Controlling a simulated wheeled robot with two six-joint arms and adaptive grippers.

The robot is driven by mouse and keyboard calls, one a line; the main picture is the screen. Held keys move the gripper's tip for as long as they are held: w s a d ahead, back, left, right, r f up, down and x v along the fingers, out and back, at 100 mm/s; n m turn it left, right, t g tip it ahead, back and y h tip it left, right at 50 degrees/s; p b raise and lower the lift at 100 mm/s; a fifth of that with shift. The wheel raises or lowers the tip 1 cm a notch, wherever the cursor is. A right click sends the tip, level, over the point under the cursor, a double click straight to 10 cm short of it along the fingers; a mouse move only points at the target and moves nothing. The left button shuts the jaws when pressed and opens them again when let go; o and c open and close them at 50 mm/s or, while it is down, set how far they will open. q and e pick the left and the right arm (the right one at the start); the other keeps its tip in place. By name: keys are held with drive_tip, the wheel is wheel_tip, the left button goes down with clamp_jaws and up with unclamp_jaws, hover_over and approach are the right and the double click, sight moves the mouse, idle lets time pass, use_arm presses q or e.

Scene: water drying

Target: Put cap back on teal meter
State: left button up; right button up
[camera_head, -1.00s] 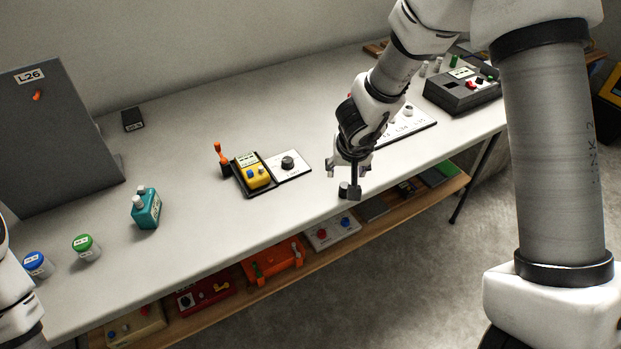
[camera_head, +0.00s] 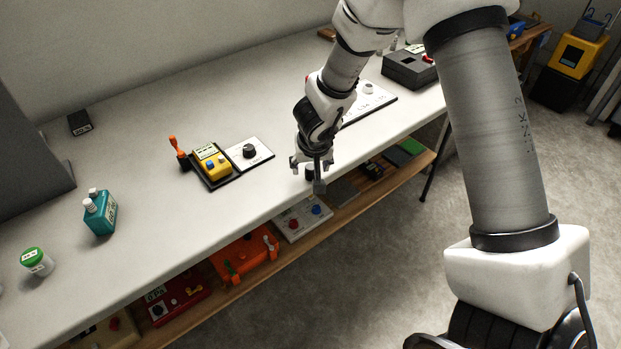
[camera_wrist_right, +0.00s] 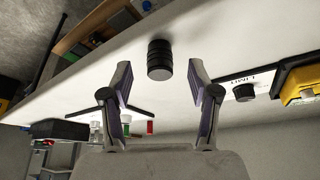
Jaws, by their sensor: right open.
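The teal meter (camera_head: 100,214) stands on the left part of the table, with a light round top and a second stub on its upper end. A small black ribbed cylinder, which looks like the cap (camera_wrist_right: 160,60), stands on the table near its front edge. In the head view the cap (camera_head: 310,172) is partly hidden by my right gripper (camera_head: 307,173). My right gripper is open, and in the wrist view its fingertips (camera_wrist_right: 159,76) lie either side of the cap's near end with gaps to both sides. My left gripper is out of view.
A yellow meter (camera_head: 213,163) in a black tray and a white dial plate (camera_head: 249,153) sit mid-table. A green-lidded jar (camera_head: 37,262) stands far left. A dark panel (camera_head: 30,150) rises at the back left. Several devices lie on the lower shelf (camera_head: 345,205). Table between teal and yellow meters is clear.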

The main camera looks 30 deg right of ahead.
drive_tip(key=shift+x, duration=0.9)
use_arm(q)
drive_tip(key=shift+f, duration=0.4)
use_arm(e)
drive_tip(key=shift+w+r, duration=0.1)
drive_tip(key=shift+r, duration=0.05)
drive_tip(key=c, duration=0.8)
